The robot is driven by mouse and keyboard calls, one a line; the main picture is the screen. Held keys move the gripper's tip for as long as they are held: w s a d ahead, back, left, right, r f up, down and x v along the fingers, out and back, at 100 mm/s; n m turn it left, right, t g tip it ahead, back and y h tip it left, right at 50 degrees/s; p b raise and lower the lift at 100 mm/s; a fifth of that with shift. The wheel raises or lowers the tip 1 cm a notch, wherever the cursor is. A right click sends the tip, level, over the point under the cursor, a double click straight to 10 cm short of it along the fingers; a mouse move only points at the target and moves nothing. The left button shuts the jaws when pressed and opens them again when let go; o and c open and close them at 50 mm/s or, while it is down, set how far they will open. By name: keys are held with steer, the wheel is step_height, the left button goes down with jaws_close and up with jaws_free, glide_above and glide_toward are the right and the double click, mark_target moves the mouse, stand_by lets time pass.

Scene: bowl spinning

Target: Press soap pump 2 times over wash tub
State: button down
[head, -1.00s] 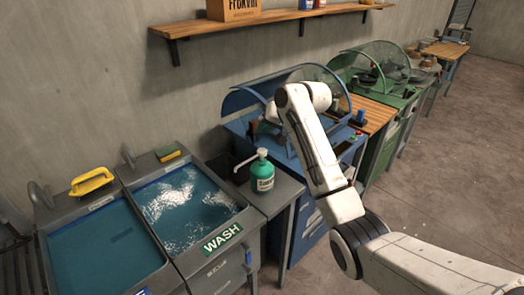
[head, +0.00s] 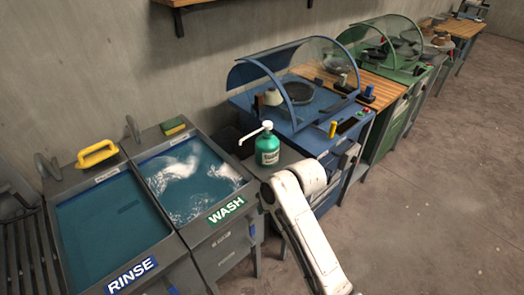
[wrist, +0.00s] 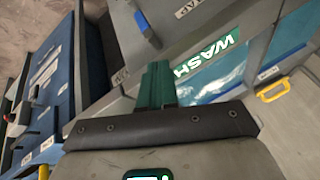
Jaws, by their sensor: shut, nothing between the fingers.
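The soap pump (head: 267,150) is a green bottle with a white pump head, upright on the grey ledge right of the wash tub. Its white spout points left toward the tub. The wash tub (head: 226,211) holds foamy blue water and bears a green WASH label, which also shows in the wrist view (wrist: 212,52). In the head view my white arm is in front of and below the bottle, and my gripper is hidden there. In the wrist view my gripper (wrist: 158,72) has its green fingers together and empty, in front of the wash tub's front side. The pump is not visible in the wrist view.
The rinse tub (head: 62,240) stands left of the wash tub, with a yellow-handled brush (head: 97,153) behind it. A sponge (head: 174,126) lies on the back rim. A blue workstation (head: 310,125) with a clear hood stands right of the soap. Open floor lies to the right.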

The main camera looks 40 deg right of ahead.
steer(key=s+a+f+n+g+h, duration=0.1)
steer(key=s+f+g, duration=0.1)
steer(key=s, duration=1.1)
steer(key=s+a+f+n+g+h, duration=0.1)
steer(key=s+a+f+n+g, duration=0.1)
steer(key=s, duration=1.2)
steer(key=shift+a+f+b, duration=0.2)
steer(key=shift+f+b, duration=0.25)
steer(key=shift+f, duration=0.2)
steer(key=shift+w, duration=0.15)
